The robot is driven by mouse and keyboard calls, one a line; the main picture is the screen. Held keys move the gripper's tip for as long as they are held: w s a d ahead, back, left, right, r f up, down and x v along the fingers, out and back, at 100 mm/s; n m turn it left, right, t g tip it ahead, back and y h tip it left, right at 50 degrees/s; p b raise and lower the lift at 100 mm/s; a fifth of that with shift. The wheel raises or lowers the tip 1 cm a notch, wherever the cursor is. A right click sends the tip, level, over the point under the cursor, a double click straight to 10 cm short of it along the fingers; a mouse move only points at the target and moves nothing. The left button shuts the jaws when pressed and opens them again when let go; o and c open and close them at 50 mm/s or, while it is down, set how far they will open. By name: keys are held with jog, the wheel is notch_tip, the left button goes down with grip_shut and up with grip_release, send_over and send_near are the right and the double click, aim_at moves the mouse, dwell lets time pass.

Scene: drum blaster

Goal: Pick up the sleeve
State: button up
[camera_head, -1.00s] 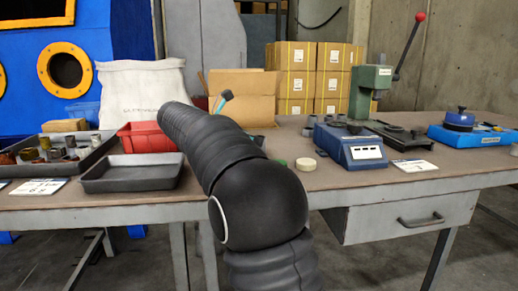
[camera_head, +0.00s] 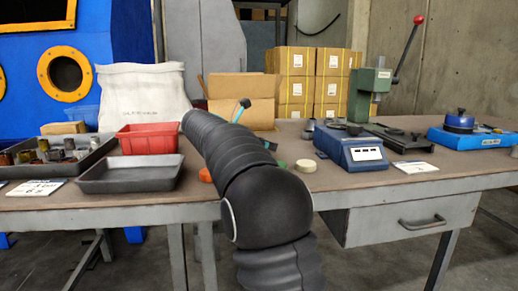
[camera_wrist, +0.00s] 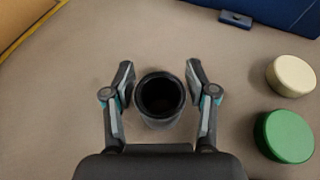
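A dark grey hollow round sleeve (camera_wrist: 160,120) stands upright on the bench, its dark opening facing the camera in the wrist view. My gripper (camera_wrist: 160,76) is open, with one finger on the left of the sleeve and one on the right. Small gaps show between the fingers and the sleeve's wall. In the head view my arm hides the sleeve and most of my gripper; only a small teal-and-dark bit shows past the arm.
A cream disc (camera_wrist: 291,76) and a green disc (camera_wrist: 284,135) lie right of my gripper. A blue scale (camera_head: 350,148) stands beyond them. A cardboard box (camera_head: 240,95) is behind. A red bin (camera_head: 148,140) and a black tray (camera_head: 130,175) are on the left.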

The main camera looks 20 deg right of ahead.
jog(key=c, duration=0.8)
grip_shut()
jog(key=shift+r, duration=0.15)
